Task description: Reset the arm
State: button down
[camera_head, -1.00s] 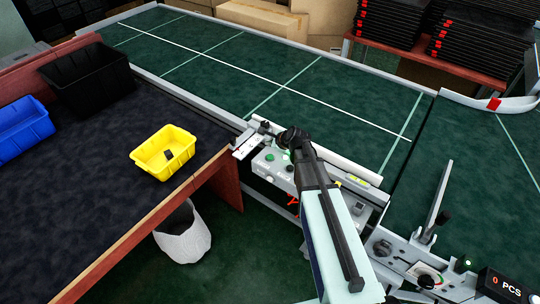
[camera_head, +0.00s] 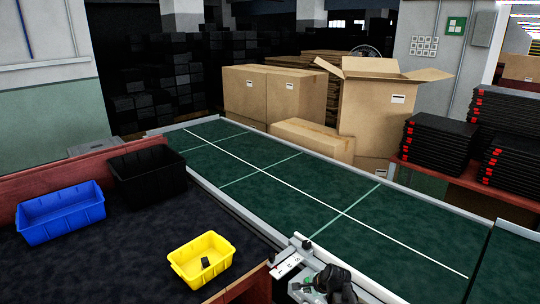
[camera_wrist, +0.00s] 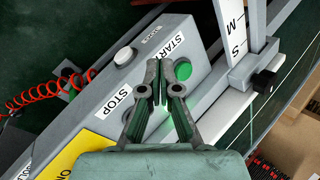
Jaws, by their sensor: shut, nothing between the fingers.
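My gripper (camera_wrist: 158,82) is shut and empty in the wrist view, with its fingertips over the conveyor's control box. The green START button (camera_wrist: 183,69) is just right of the fingertips, and a green glow shows between the fingers. Whether the fingertips touch the box, I cannot tell. In the head view part of my gripper and wrist (camera_head: 335,282) shows at the bottom edge, beside the conveyor rail, and its fingers are not clear there.
The green conveyor belt (camera_head: 290,190) is empty. A yellow bin (camera_head: 190,275) holding a small dark item, a blue bin (camera_head: 62,222) and a black bin (camera_head: 148,185) stand on the dark table. Cardboard boxes (camera_head: 375,105) and black stacks (camera_head: 436,147) stand behind. A red coiled cable (camera_wrist: 45,90) hangs beside the control box.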

jog(key=s+d+f+n+g+h, duration=0.1)
jog(key=s+f+n+g+h, duration=0.15)
jog(key=s+n, duration=0.65)
jog(key=s+d+f+n+g+h, duration=0.15)
jog(key=s+n+g, duration=0.25)
jog(key=s+n, duration=0.5)
jog(key=s+f+m+g+b, duration=0.1)
jog(key=s+f+g, duration=0.1)
jog(key=s+f, duration=0.5)
jog(key=s+f+g+b, duration=0.1)
jog(key=s+f+g, duration=0.1)
jog(key=s+f, duration=0.5)
jog(key=s+f+m+g+b, duration=0.1)
jog(key=s+f, duration=0.6)
jog(key=s, duration=0.9)
jog(key=shift+s+a+f+m+g+y, duration=0.3)
jog(key=shift+a+f+g+y, duration=0.15)
jog(key=shift+g, duration=0.1)
